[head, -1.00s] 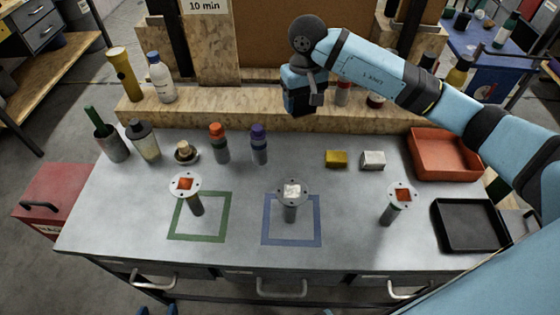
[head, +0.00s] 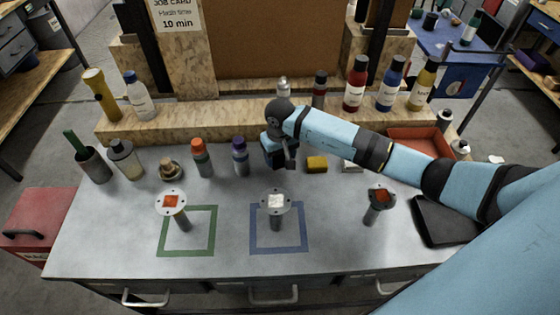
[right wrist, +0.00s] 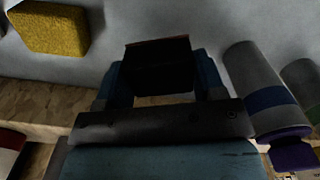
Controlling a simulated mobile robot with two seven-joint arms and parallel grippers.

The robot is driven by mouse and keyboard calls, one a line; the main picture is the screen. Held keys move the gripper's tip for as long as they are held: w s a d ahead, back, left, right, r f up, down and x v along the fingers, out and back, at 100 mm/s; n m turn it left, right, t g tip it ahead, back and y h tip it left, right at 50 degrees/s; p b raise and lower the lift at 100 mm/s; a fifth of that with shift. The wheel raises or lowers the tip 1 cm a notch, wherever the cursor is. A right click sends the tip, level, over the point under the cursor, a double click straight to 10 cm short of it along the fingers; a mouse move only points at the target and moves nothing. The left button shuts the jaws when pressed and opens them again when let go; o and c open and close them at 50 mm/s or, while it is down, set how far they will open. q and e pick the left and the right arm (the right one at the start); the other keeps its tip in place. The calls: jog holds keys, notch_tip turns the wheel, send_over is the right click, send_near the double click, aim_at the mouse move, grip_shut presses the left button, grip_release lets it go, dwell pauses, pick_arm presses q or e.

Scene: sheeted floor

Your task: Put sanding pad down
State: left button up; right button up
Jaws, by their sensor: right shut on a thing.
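My right gripper (head: 281,157) hangs over the back of the grey bench, just right of the purple-capped bottle. In the right wrist view its two blue fingers (right wrist: 162,76) are shut on a dark block, the sanding pad (right wrist: 158,62). The pad's underside is in shadow, and I cannot tell whether it touches the bench. A yellow block (head: 317,164) lies just right of the gripper and also shows at upper left in the right wrist view (right wrist: 48,27). A white block (head: 352,166) is partly hidden behind my right arm. My left gripper is not in view.
Bottles with orange (head: 202,157) and purple (head: 240,157) caps stand left of the gripper. Three flanged posts (head: 276,203) stand nearer the front. A red tray (head: 425,135) and a black tray (head: 437,233) sit at right, partly covered by my arm. A wooden ledge (head: 200,123) runs behind.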

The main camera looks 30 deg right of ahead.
aim_at(280, 163)
jog(key=shift+f, duration=1.6)
jog(key=shift+f, duration=0.2)
jog(key=o, duration=0.9)
jog(key=shift+c, duration=0.2)
jog(key=shift+r, duration=0.1)
